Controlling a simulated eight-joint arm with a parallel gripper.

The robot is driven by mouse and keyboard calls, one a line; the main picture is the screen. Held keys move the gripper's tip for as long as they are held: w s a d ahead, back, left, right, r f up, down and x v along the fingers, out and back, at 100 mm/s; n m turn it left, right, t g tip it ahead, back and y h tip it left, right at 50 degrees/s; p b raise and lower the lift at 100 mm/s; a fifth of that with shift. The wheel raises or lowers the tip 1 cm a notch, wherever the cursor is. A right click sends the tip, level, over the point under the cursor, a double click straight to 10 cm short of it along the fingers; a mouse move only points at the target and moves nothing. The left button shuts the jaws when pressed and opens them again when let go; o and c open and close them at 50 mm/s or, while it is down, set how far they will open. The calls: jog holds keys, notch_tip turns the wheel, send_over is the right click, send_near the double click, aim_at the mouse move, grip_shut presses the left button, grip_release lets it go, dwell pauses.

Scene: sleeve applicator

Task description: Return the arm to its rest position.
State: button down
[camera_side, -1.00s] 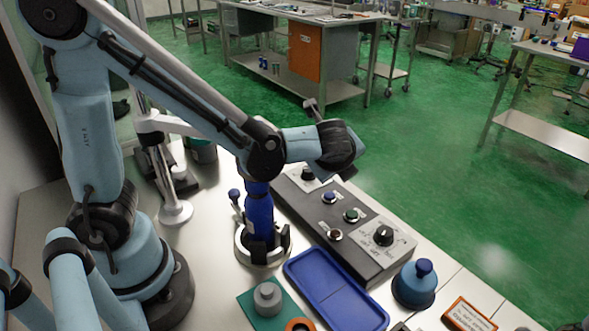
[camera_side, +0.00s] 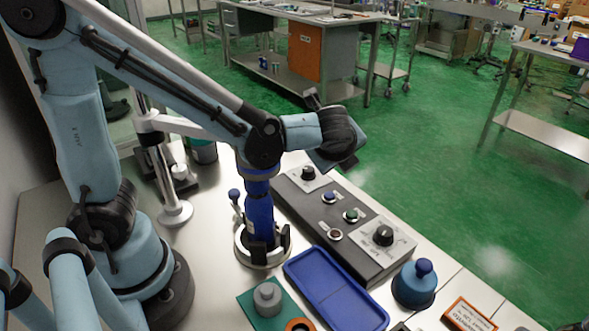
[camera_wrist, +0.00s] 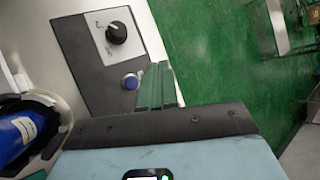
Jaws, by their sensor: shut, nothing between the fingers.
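My gripper (camera_side: 345,162) is at the end of my arm, above and behind the control panel in the side view. In the wrist view its two narrow fingers (camera_wrist: 157,84) are together, shut and empty. They appear in front of the edge of the grey control panel (camera_side: 350,235), apart from any object they could hold. The upper part of the blue cylinder (camera_side: 260,212) is behind my arm in the side view.
The blue cylinder stands in a round holder (camera_side: 246,248), close below my arm's elbow. A blue tray (camera_side: 335,290), a blue domed object (camera_side: 414,285) and a grey cylinder on a green mat (camera_side: 267,297) lie nearer. Open green floor (camera_side: 440,160) lies beyond the bench.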

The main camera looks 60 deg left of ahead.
notch_tip(320, 180, up, 16)
jog(key=r, duration=0.1)
jog(key=s+n+g+h, duration=0.2)
jog(key=s+n, duration=0.1)
jog(key=s, duration=0.2)
jog(key=s+n+g+h, duration=0.2)
jog(key=s+n, duration=0.2)
jog(key=s, duration=0.2)
jog(key=s+a+n+g+h, duration=0.1)
jog(key=s+n+g+h, duration=0.1)
jog(key=s+n, duration=0.2)
jog(key=shift+s+a+f+g, duration=0.1)
jog(key=shift+s+f+g, duration=0.1)
jog(key=shift+s, duration=0.3)
jog(key=shift+s+f+g, duration=0.1)
jog(key=shift+s+g, duration=0.1)
jog(key=shift+s, duration=0.25)
jog(key=shift+w+f, duration=0.1)
jog(key=shift+f, duration=0.5)
